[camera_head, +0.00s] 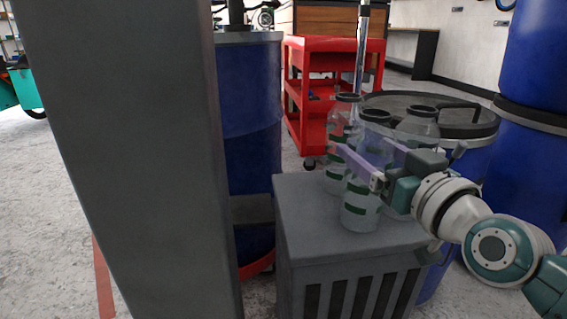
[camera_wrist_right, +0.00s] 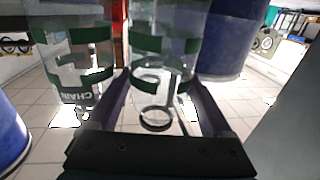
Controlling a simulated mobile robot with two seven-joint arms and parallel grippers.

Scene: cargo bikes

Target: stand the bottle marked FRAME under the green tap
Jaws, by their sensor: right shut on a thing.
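My right gripper (camera_head: 362,150) is shut on the front clear bottle (camera_head: 361,212), one finger on each side of its body. This bottle has green bands and a dark neck ring and is upright over the grey crate top; I cannot tell whether it touches it. In the right wrist view the held bottle (camera_wrist_right: 165,45) sits between the fingers, its marking unreadable. Beside it stands a bottle marked CHAIN (camera_wrist_right: 75,50). In the head view two other bottles stand behind, one left (camera_head: 337,125) and one right (camera_head: 420,120). No green tap is recognisable. My left gripper is not in view.
The grey slatted crate (camera_head: 300,225) has some bare top at its front left. A lidded blue drum (camera_head: 470,160) stands close behind it. Another blue drum (camera_head: 250,110) stands left, partly behind a broad grey column. A red trolley (camera_head: 305,100) is farther back.

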